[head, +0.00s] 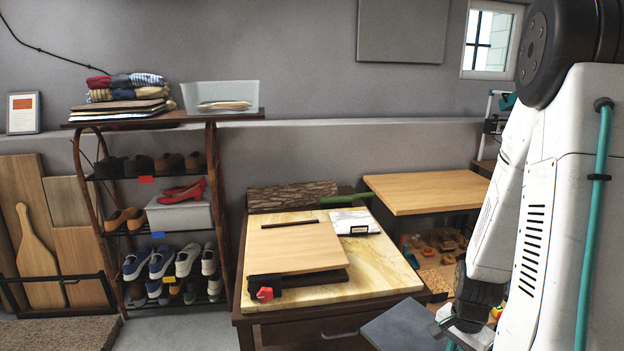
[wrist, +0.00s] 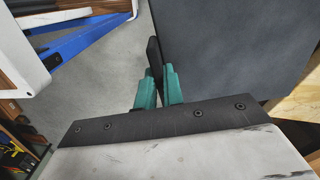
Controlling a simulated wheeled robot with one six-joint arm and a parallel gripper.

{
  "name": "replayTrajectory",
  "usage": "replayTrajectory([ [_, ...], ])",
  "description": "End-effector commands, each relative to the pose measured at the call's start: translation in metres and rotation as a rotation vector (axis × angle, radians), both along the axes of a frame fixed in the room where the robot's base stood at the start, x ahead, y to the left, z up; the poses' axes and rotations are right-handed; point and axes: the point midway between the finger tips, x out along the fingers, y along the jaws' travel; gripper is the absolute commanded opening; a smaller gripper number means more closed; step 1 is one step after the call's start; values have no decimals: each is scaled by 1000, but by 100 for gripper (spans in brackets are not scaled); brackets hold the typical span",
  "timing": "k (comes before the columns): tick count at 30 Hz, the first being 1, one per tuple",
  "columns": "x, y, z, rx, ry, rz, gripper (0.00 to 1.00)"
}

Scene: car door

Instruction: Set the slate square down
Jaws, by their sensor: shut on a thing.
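The slate square (head: 405,328) is a flat dark grey slab at the bottom of the head view, cut off by the frame edge. It lies just in front of the near right corner of the marble-topped table and appears held in the air. It also fills the upper right of the wrist view (wrist: 232,48). My gripper (wrist: 158,82) has teal fingers, shut on the slab's dark left edge. In the head view only part of my gripper (head: 455,335) shows, at the slab's right.
The marble-topped table (head: 385,277) carries a wooden board (head: 295,247), a red-and-black item (head: 265,292) and a white packet (head: 354,222). A wooden-topped table (head: 425,190) stands behind right, with shelves below. A shoe rack (head: 160,230) stands left. Marble is bare right of the board.

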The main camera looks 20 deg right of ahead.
Motion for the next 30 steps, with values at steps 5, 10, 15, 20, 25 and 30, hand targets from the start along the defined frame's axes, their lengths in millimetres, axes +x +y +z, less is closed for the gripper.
replayTrajectory([
  [5,50,43,-4,-1,-1,251,0],
  [10,99,85,-9,-1,-2,505,0],
  [15,157,134,-14,-1,-2,800,0],
  [20,214,182,-19,-2,-3,1090,0],
  [25,253,215,-22,-2,-3,1294,0],
  [30,268,227,-23,-1,-2,1374,0],
])
